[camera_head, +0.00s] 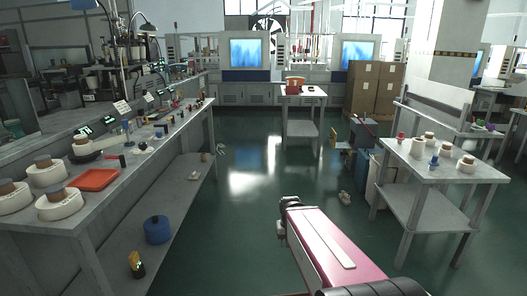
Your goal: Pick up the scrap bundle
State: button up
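I cannot tell for sure which thing is the scrap bundle. A small pale, lumpy object (345,198) lies on the green floor, right of the centre and left of the right-hand table. Another small pale, thin-limbed object (220,149) lies on the floor near the far end of the left bench. My arm reaches in from the bottom right, with a pink and white link ending in a dark joint near the middle of the picture. No gripper fingers show. Both floor objects are apart from the visible part of my arm.
The long left bench (150,160) holds white spools (60,205), a red tray (94,180) and small tools. The right table (465,172) holds several white spools. A small table (302,96) and cardboard boxes (375,88) stand further back. The middle floor is clear.

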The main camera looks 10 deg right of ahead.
aim_at(344, 198)
jog(key=i, duration=0.85)
jog(key=i+j+z, duration=0.15)
jog(key=i, duration=0.7)
jog(key=i+j+z, duration=0.2)
jog(key=i+z, duration=0.25)
jog(key=i, duration=0.15)
jog(key=i+j+z, duration=0.35)
jog(key=i+z, duration=0.15)
jog(key=i+j+z, duration=0.45)
jog(key=i+j, duration=0.05)
jog(key=j, duration=0.05)
